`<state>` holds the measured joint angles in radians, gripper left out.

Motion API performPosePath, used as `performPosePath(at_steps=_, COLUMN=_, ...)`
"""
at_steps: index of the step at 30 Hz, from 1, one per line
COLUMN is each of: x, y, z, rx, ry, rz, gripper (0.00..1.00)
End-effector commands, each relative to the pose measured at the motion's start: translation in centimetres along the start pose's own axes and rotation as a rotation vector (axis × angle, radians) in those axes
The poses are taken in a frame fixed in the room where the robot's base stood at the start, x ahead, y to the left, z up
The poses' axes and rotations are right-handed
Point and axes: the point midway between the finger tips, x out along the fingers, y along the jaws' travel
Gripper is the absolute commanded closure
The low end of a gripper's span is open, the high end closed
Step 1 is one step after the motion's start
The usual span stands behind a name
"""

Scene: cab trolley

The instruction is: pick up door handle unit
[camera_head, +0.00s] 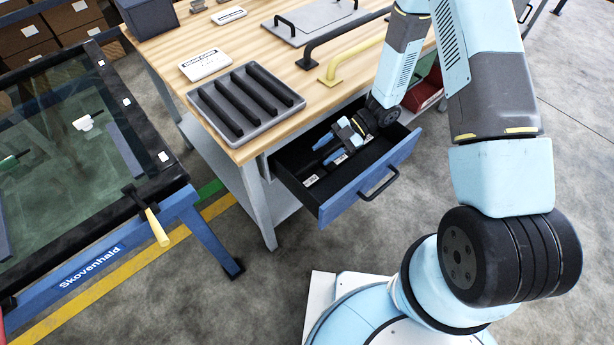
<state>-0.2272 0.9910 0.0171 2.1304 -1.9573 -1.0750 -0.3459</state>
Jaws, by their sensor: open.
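An open drawer (360,187) with a blue front sticks out from under the wooden workbench. My gripper (326,152) points down into it, open, with its fingers low among the contents. Dark items with white labels (311,180) lie on the drawer floor near the fingers. I cannot tell which of them is the door handle unit, or whether anything is between the fingers. My wrist and the drawer walls hide part of the inside.
On the workbench (170,62) are a grey tray (258,127) of black strips, a white box (205,64), a black bar handle (340,36), a yellow handle (352,56) and a grey panel (313,14). A glazed door frame (178,180) on a blue stand is at left.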

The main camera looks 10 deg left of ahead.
Motion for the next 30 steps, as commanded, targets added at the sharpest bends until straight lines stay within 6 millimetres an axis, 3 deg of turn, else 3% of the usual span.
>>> performPosePath(at_steps=7, x=1.5, y=-0.1, z=0.0, rx=0.0, ry=0.001, rz=-0.002, gripper=0.52)
performPosePath(at_steps=18, x=5.8, y=-0.5, z=0.1, rx=-0.001, ry=0.0, rz=-0.002, gripper=0.52)
performPosePath(at_steps=26, x=6.0, y=-0.5, z=0.1, rx=-0.001, ry=-0.001, rz=-0.001, gripper=0.52)
performPosePath(at_steps=30, x=6.0, y=-0.5, z=0.1, rx=-0.001, ry=0.0, rz=-0.001, gripper=0.64)
